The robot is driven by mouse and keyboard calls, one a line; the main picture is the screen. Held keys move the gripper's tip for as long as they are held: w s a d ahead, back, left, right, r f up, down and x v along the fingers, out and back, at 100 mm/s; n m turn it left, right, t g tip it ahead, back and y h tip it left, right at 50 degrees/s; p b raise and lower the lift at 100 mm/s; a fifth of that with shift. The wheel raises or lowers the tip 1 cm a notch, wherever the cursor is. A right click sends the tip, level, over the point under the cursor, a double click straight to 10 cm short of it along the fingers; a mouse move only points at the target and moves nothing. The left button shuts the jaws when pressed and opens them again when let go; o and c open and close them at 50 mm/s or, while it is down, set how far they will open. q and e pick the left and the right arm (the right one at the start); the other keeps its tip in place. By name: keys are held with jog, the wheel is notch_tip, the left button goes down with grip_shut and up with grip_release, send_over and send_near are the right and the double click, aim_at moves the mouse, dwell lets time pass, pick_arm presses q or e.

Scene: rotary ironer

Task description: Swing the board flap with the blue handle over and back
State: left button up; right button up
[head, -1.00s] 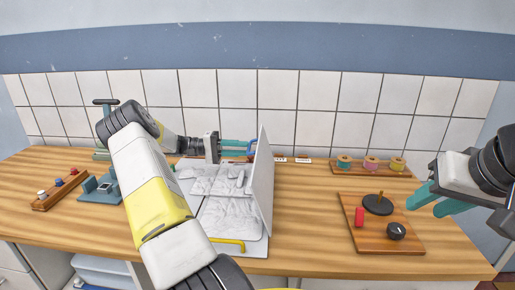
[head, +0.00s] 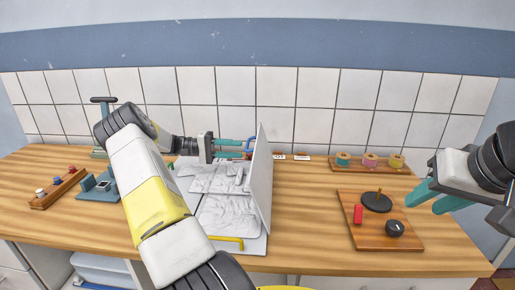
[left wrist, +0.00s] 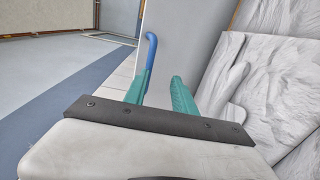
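The board flap (head: 259,185) is a white panel standing nearly upright on the right side of a white board (head: 228,217) with grey relief shapes. Its blue handle (head: 250,142) is at the far end of the flap, and also shows in the left wrist view (left wrist: 151,48). My left gripper (head: 240,148) has teal fingers spread apart at the handle. In the left wrist view, the handle rises beyond the tip of the left finger; I cannot tell whether they touch. My right gripper (head: 436,198) is open and empty at the right.
A yellow handle (head: 228,241) lies at the board's front edge. A wooden plate (head: 385,235) with a black disc, red block and black knob is to the right. A spool rack (head: 370,168) stands behind. A wooden strip with knobs (head: 58,188) is at left.

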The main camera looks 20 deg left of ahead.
pick_arm(q)
jog(key=v, duration=0.5)
jog(key=shift+a+r, duration=0.2)
jog(key=shift+a, duration=0.1)
